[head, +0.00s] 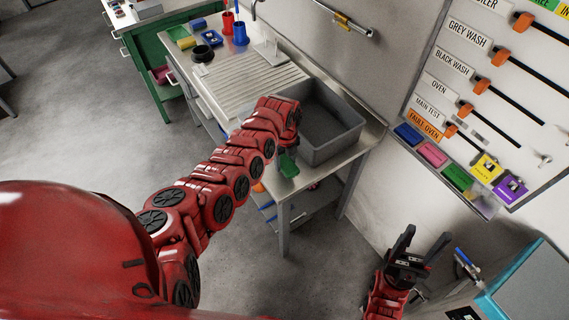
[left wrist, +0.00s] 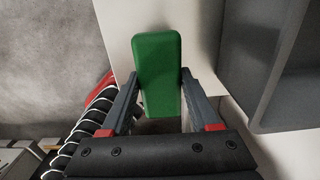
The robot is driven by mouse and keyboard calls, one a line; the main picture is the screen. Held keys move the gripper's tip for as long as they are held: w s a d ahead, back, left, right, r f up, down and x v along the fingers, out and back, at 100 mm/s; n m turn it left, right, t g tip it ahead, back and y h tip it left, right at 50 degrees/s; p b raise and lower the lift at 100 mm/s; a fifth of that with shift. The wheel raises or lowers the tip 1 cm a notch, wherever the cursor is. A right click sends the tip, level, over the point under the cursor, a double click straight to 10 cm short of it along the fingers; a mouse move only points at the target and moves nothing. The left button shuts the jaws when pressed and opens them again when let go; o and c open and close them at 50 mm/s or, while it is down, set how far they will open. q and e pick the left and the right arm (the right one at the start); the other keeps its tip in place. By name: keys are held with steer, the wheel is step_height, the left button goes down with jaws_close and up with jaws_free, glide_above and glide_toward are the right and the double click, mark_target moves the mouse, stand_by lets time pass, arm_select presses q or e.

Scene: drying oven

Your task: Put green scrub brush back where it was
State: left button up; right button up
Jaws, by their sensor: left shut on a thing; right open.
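The green scrub brush (left wrist: 157,68) shows as a green block between the two fingers of my left gripper (left wrist: 160,92). My left gripper is shut on it. In the head view the green brush (head: 288,166) is at the near edge of the sink counter, below my left wrist, which hides most of the gripper. I cannot tell whether the brush touches the counter. My right gripper (head: 411,252) is open and empty, fingers pointing up, at lower right, well away from the brush.
A grey sink basin (head: 326,150) is right beside the brush. The ribbed drainboard (head: 245,87) lies behind my left arm. Blue and yellow sponges (head: 187,43), a black round item (head: 202,53) and red and blue cups stand at the counter's far end. A labelled wall panel (head: 440,105) is at right.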

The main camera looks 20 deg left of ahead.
mark_target(285, 163)
arm_select(q)
steer(key=shift+w+a, duration=0.15)
steer(key=shift+w, duration=0.1)
steer(key=shift+w+a+r, duration=0.15)
steer(key=shift+w+a, duration=0.05)
steer(key=shift+w, duration=0.25)
step_height(285, 163, down, 2)
steer(key=shift+f+b, duration=0.25)
steer(key=shift+b, duration=0.15)
steer(key=shift+f, duration=0.5)
steer(key=shift+f, duration=0.1)
steer(key=o, duration=1.2)
